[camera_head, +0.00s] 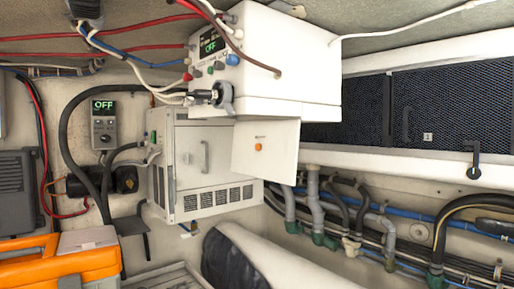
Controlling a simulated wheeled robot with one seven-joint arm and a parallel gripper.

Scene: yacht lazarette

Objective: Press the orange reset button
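A small orange button (258,147) sits near the middle of a pale panel (277,162). The panel hangs slightly tilted below a white box (290,65) and faces the camera. Nothing covers the button. The white box has a green "OFF" display (210,46) and several coloured knobs and plugs on its left face. I cannot make out my gripper in this view.
A vented white cabinet (205,170) stands behind and left of the panel. Cables and hoses hang at the left and run along the right wall. An orange toolbox (62,265) fills the lower left. A pale cylinder (265,258) lies below the panel.

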